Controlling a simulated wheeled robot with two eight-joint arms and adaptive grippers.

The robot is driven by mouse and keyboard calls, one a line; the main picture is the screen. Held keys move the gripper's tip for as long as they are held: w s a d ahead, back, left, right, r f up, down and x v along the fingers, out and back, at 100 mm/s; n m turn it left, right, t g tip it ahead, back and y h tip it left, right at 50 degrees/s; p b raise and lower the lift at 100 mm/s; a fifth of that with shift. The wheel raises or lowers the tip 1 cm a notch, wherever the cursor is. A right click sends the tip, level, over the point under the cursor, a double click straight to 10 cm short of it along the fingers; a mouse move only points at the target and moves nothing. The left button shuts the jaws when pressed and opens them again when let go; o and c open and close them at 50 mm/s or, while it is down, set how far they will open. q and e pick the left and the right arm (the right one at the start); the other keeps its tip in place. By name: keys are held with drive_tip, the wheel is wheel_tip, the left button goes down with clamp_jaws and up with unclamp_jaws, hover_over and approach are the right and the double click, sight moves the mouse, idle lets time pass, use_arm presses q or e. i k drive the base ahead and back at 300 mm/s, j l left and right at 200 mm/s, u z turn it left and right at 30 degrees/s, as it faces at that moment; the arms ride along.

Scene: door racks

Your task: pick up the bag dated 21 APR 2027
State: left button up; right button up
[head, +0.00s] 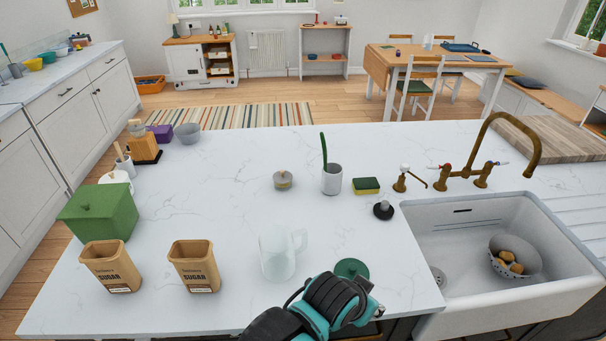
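Two open-topped tan paper bags marked SUGAR stand upright on the white marble counter's front left. One is the left sugar bag (111,268); the other is the right sugar bag (195,267), a short gap away. Each has a small white label at its bottom edge, too small to read, so I cannot tell which is dated 21 APR 2027. Part of my teal and black arm shows at the bottom centre, right of both bags and apart from them. No gripper fingers are visible.
A green box (99,212) stands close behind the left bag. A clear jug (279,252) stands right of the right bag. A dark green round thing (352,267) is partly hidden by my arm. The sink (500,290) is at right. The counter's middle is mostly clear.

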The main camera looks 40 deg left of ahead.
sight(109, 261)
drive_tip(key=u, duration=3.05)
drive_tip(key=i+j+z, duration=0.1)
drive_tip(key=j, duration=0.35)
drive_tip(key=i+j+z, duration=0.1)
drive_tip(key=j, duration=0.3)
drive_tip(key=i+j, duration=0.15)
drive_tip(key=j, duration=0.3)
drive_tip(key=z, duration=0.05)
